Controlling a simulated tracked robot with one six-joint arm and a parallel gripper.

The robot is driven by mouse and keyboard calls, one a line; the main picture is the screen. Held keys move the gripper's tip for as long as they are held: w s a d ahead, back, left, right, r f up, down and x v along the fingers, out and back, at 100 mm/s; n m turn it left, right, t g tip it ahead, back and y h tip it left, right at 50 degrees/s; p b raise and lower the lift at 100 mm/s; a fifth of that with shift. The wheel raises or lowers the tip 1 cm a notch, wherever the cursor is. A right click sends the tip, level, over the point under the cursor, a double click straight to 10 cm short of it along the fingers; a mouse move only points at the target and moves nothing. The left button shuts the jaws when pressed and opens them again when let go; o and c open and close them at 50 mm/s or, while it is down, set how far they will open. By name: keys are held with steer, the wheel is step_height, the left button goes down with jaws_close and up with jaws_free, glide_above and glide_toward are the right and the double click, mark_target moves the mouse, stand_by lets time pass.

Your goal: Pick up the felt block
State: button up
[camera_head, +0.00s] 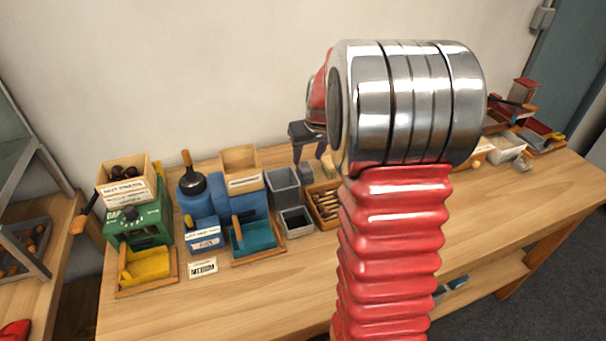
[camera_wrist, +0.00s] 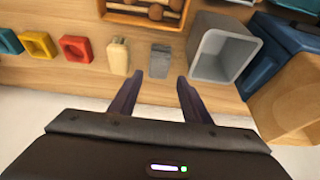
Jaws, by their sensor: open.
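A small grey block, which looks like the felt block (camera_wrist: 160,60), lies on the wooden bench just beyond my fingertips in the wrist view. In the head view it shows as a small grey shape (camera_head: 306,172) below my gripper (camera_head: 309,154). My gripper (camera_wrist: 159,82) is open and empty. Its two fingers point at the grey block and are lined up with one on each side of it, with a gap still between. A cream block (camera_wrist: 118,57) lies just left of the grey one in the wrist view.
A grey open bin (camera_wrist: 222,55) stands close to the right finger in the wrist view. Red (camera_wrist: 76,48), yellow (camera_wrist: 40,44) and teal pieces line up left. A wooden tray (camera_wrist: 143,14) lies beyond. Boxes and machines crowd the bench's left in the head view; its front (camera_head: 260,295) is clear.

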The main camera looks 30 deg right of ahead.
mark_target(305, 167)
steer(key=shift+x, duration=1.85)
steer(key=shift+x, duration=2.6)
steer(key=shift+d, duration=0.1)
steer(key=shift+c, duration=0.5)
steer(key=c, duration=0.8)
